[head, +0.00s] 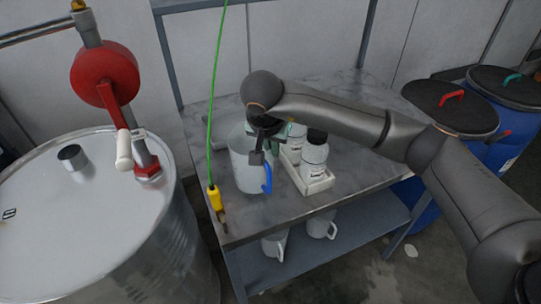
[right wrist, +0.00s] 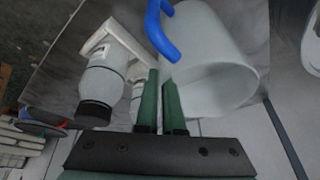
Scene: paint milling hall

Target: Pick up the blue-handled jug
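The blue-handled jug (head: 246,167) is whitish and open-topped, and appears upright on the grey bench, its blue handle (head: 267,178) toward the front right. My right gripper (head: 258,152) points down at the jug's rim on the handle side. In the right wrist view, the jug (right wrist: 217,62) lies right of centre and its handle (right wrist: 158,32) beyond the fingertips. The green fingers (right wrist: 161,84) are close together with the jug's wall edge between them; they look shut on it, though the contact is partly hidden. My left gripper is not in view.
Two white bottles, one with a black cap (head: 315,151), stand in a white tray (head: 316,184) right beside the jug. A yellow-handled tool (head: 215,198) hangs on a green cord at left. Two pale jugs (head: 322,226) stand on the lower shelf (head: 350,232). A steel drum (head: 85,225) stands left.

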